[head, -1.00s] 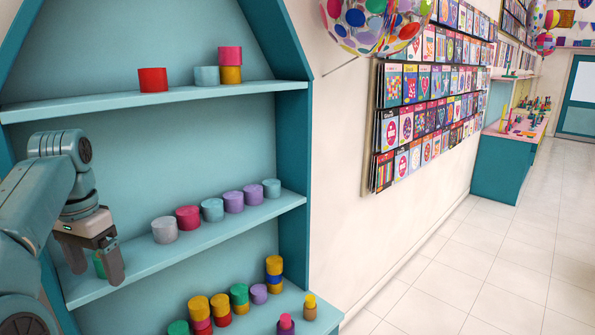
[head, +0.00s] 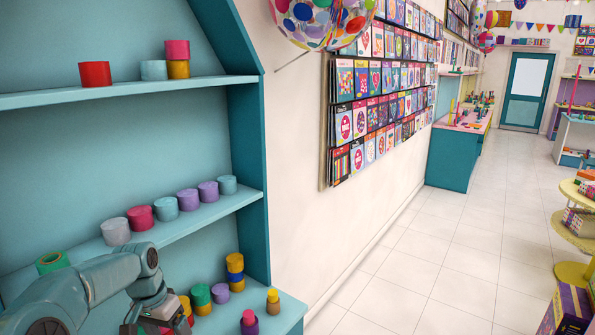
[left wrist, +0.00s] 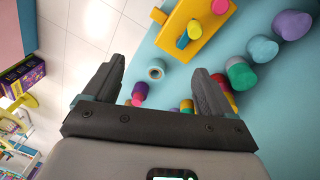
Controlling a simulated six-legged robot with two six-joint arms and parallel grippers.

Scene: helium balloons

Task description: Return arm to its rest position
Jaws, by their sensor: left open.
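My left arm (head: 95,285) comes in from the lower left in the head view. Its gripper (head: 155,328) is low, in front of the bottom shelf, partly cut off by the frame's lower edge. In the left wrist view the gripper (left wrist: 158,90) has its two fingers spread wide, with nothing held between them. A green spool (head: 52,262) sits at the left end of the middle shelf (head: 190,222), above my forearm and apart from the gripper. My right gripper is not in view.
Several coloured spools stand on the shelves, including a grey one (head: 116,231) and a red one (head: 95,74). Stacked spools (head: 235,272) stand on the bottom shelf close to my gripper. A card rack (head: 375,95) hangs on the wall. The tiled floor (head: 440,260) is open.

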